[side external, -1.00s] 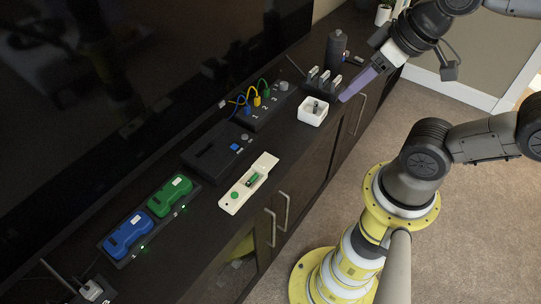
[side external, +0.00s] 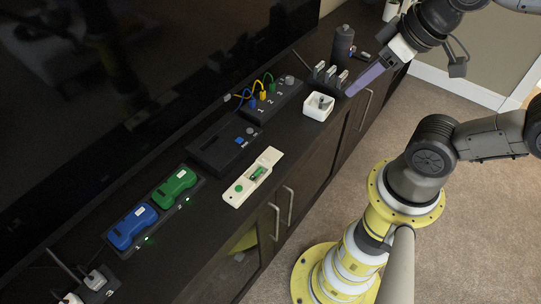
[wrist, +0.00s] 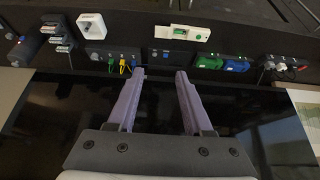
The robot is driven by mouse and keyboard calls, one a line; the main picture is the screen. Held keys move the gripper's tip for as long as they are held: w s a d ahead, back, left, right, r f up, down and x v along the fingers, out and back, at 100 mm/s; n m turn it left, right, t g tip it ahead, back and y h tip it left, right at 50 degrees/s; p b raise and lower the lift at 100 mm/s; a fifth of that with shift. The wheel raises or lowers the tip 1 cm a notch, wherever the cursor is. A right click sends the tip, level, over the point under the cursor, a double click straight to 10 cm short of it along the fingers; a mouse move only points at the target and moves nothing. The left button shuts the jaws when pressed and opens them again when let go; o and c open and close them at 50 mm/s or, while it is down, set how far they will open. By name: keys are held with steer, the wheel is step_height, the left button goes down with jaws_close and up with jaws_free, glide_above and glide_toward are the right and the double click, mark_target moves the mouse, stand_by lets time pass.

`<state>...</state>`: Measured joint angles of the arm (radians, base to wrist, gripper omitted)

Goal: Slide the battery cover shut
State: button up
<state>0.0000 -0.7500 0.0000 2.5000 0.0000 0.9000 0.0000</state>
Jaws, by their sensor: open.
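A long cream-white device (side external: 238,197) lies on the dark cabinet top, with a round green spot near its front end. Its battery compartment is open, and a green battery (side external: 257,174) shows inside. The pale battery cover (side external: 270,156) sits at the far end, clear of the battery. The device also shows in the wrist view (wrist: 201,34), at the top. My gripper (side external: 352,94) has purple fingers and is over the right end of the cabinet, well away from the device. In the wrist view the fingers (wrist: 160,71) are apart with nothing between them.
A white open box (side external: 318,114) and a black rack of grey-white pieces (side external: 328,76) stand near my gripper. A numbered cable box (side external: 270,100), a black box (side external: 212,155) and green (side external: 174,187) and blue (side external: 131,227) units line the cabinet. The screen (side external: 100,70) stands behind.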

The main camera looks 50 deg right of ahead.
steer(key=shift+c, duration=0.7)
steer(key=g, duration=0.6)
glide_above(266, 159)
step_height(266, 159, down, 20)
steer(key=f, duration=0.1)
step_height(266, 159, down, 12)
steer(key=shift+f, duration=0.2)
jaws_close()
